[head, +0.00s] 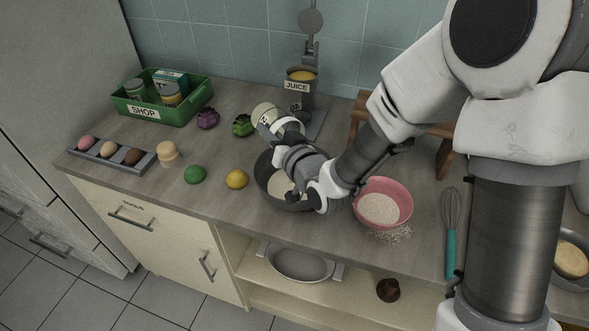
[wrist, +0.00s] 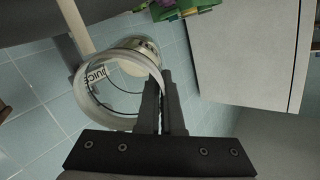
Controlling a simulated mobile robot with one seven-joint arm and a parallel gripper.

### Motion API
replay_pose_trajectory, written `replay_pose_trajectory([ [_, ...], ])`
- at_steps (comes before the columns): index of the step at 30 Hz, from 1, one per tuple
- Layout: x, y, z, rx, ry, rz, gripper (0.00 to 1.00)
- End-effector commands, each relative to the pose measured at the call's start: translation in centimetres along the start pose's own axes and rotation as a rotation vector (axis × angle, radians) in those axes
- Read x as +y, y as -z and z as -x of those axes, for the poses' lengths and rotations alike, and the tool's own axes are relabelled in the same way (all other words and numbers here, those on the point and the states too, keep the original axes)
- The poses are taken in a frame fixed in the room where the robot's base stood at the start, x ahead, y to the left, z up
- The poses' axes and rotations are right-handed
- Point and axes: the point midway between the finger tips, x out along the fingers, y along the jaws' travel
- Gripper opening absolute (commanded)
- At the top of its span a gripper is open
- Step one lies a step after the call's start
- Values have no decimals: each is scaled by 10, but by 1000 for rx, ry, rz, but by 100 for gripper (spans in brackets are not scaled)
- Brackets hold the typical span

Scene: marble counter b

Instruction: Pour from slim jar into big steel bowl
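The slim jar (head: 264,113) is pale and see-through and lies steeply tilted above the back edge of the big steel bowl. In the wrist view the jar (wrist: 141,46) shows its open round rim towards the camera, with a pale patch inside its far end. My gripper (wrist: 161,82) has its two dark fingers close together at the jar's rim, pinching its wall. The big steel bowl (head: 263,182) stands on the counter under my gripper (head: 268,132), with cream-coloured contents showing. My wrist hides part of the bowl. No falling stream is visible.
A pink bowl (head: 368,190) of rice-like grains stands close right, with grains spilled in front. A juice dispenser (head: 298,88) is behind. A lemon (head: 237,179), a lime (head: 195,174), a green crate (head: 151,110) and an egg tray (head: 108,156) are left. A whisk (head: 451,225) lies right.

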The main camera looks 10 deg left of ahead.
Motion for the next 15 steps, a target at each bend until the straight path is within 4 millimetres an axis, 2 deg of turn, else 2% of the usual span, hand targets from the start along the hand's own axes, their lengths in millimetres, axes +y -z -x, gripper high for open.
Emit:
replay_pose_trajectory([
  [15,-2,4,3,41,17,1,0],
])
